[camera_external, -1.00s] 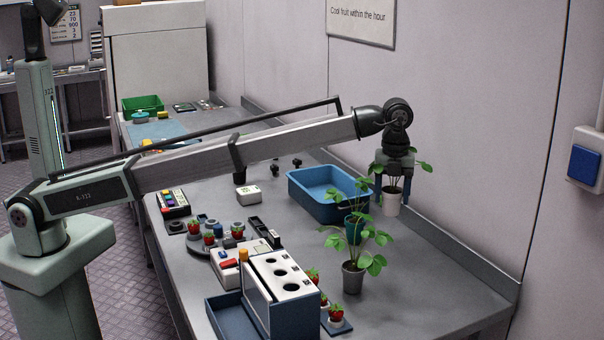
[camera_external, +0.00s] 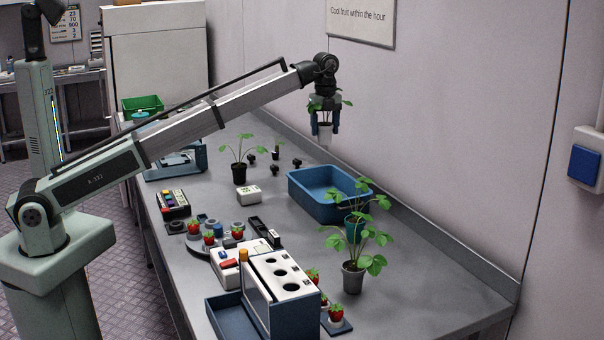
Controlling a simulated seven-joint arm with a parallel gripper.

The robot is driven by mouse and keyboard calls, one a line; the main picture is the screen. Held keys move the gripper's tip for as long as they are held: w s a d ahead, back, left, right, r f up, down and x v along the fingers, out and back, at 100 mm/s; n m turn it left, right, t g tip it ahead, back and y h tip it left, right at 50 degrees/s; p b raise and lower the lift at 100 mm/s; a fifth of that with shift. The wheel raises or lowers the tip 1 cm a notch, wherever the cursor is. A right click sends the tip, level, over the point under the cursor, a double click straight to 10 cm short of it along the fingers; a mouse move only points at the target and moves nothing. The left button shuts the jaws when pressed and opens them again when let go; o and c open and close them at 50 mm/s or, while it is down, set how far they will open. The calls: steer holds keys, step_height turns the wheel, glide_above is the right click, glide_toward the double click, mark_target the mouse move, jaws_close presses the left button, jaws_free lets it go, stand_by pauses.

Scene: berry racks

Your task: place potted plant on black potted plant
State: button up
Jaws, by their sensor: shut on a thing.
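Green leaves stick out around the gripper. The black potted plant (camera_external: 238,170) stands upright on the bench, lower and to the left of my gripper, with a white box in front of it. A plant in a grey pot (camera_external: 352,278) and one in a teal pot (camera_external: 354,230) stand at the right.
A white box (camera_external: 248,196), small black knobs (camera_external: 275,169), and a rack with holes (camera_external: 283,278) stand on the bench. The right front of the bench (camera_external: 430,295) is clear.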

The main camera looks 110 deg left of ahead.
steer(key=s+a+r+n, duration=0.15)
steer(key=s+a, duration=0.35)
steer(key=s, duration=0.6)
steer(key=n, duration=0.8)
glide_above(240, 165)
steer(key=shift+f, duration=5.9)
steer(key=o, duration=1.1)
steer(key=shift+f, duration=0.15)
